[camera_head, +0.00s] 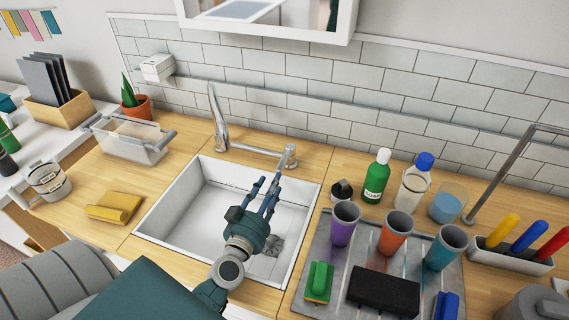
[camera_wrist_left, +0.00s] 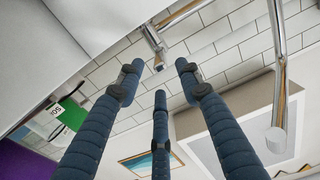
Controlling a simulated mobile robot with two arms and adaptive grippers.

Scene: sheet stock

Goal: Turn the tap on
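The chrome tap (camera_head: 219,130) stands behind the white sink (camera_head: 175,205). It has a tall upright part at the left and a horizontal pipe running right to a short upright end. My left gripper (camera_head: 267,184) is above the sink, its blue fingers pointing toward the tap's right end. In the left wrist view the left gripper (camera_wrist_left: 158,77) has its three fingers spread, with nothing held between them. Chrome parts of the tap (camera_wrist_left: 279,70) show beyond and to the right of the fingers there. Contact with the tap cannot be told from the head view. My right gripper is not in view.
Right of the sink, a drying tray (camera_head: 335,262) holds several cups and a dark block. A green bottle (camera_head: 376,178) and a blue-capped bottle (camera_head: 412,188) stand behind it. A clear container (camera_head: 130,140) and yellow sponge (camera_head: 113,207) lie left. A tiled wall closes the back.

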